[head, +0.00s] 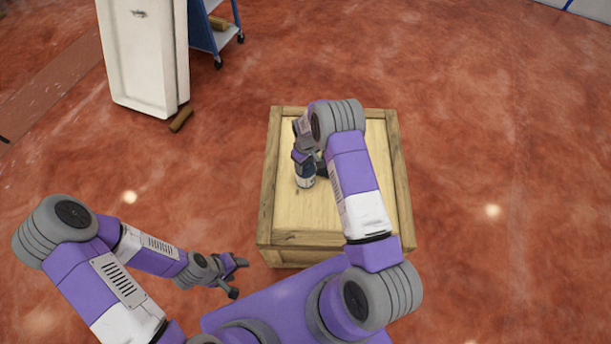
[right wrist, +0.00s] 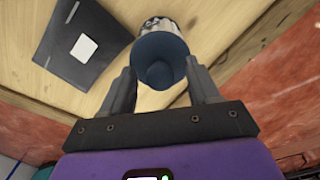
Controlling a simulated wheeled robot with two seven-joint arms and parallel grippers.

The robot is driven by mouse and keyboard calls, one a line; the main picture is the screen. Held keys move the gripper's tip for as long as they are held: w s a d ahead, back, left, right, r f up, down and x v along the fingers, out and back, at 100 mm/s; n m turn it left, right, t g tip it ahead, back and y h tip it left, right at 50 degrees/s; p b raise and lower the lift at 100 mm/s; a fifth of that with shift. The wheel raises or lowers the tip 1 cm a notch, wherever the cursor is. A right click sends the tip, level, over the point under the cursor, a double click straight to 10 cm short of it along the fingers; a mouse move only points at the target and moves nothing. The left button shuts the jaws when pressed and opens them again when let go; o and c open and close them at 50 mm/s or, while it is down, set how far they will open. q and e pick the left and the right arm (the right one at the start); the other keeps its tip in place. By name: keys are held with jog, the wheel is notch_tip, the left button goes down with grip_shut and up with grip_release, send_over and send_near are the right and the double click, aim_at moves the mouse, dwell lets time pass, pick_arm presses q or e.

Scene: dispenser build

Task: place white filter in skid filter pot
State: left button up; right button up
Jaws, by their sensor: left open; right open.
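A small cylinder (head: 305,177), dark blue-grey above with a white patterned band below, stands on the wooden crate. In the right wrist view the cylinder (right wrist: 161,60) shows a round, dark blue end toward the camera. My right gripper (head: 307,158) is at the cylinder's top; its open fingers (right wrist: 163,80) lie on either side of it. I cannot tell whether they touch it. My left gripper (head: 238,278) is open and empty, left of the crate and low. I cannot pick out a separate white filter or a filter pot with certainty.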

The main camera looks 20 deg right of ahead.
jog(key=shift+f, duration=0.45)
jog(key=shift+r, duration=0.1)
grip_shut()
